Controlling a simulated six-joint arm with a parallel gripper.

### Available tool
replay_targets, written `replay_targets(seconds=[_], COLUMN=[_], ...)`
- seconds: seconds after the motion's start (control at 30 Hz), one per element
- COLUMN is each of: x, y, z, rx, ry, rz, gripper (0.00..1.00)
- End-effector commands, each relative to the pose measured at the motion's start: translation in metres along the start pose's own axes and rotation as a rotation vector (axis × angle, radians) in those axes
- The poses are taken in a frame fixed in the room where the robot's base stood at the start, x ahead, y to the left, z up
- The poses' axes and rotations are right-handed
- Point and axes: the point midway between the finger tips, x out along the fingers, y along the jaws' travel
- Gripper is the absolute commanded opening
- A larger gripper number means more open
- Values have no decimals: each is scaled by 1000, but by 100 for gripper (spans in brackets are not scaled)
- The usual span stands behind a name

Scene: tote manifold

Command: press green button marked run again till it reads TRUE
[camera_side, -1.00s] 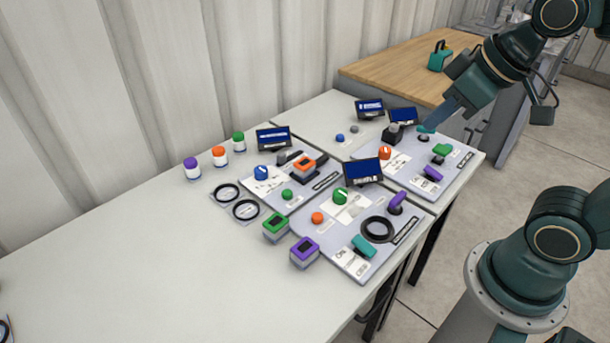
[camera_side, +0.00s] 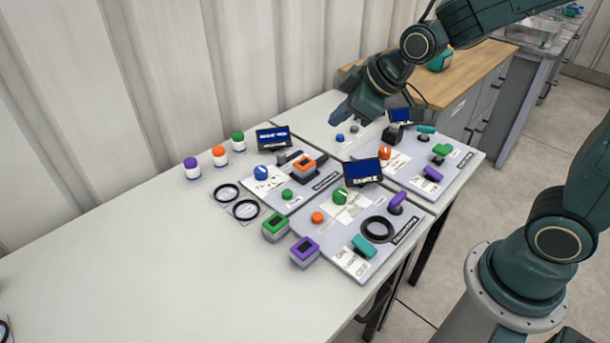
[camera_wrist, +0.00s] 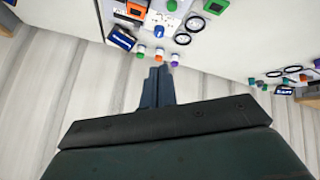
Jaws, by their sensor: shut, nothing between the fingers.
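A low round green button (camera_side: 287,194) sits on the left panel (camera_side: 300,205); the label beside it is too small to read. A green knob with a white pointer (camera_side: 340,195) stands on the front panel. The left panel's blue screen (camera_side: 273,138) shows white text that I cannot read clearly. My gripper (camera_side: 342,114) is shut and empty, above the back of the table, behind the left panel and well away from the green button.
Purple, orange and green capped jars (camera_side: 219,156) stand left of the panels. Two black rings (camera_side: 246,209) lie near them. Green and purple boxes (camera_side: 304,252) stand in front. A second screen (camera_side: 362,172) rises between panels.

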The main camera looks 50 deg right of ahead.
Motion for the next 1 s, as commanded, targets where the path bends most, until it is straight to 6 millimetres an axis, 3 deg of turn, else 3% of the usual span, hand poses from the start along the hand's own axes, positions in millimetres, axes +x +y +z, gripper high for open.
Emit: replay_targets(seconds=[0.7,1.0], x=[129,164], y=[-4,-10], z=[-19,-18], rx=[-294,-373], ry=[103,134], rz=[19,35], gripper=[0,0])
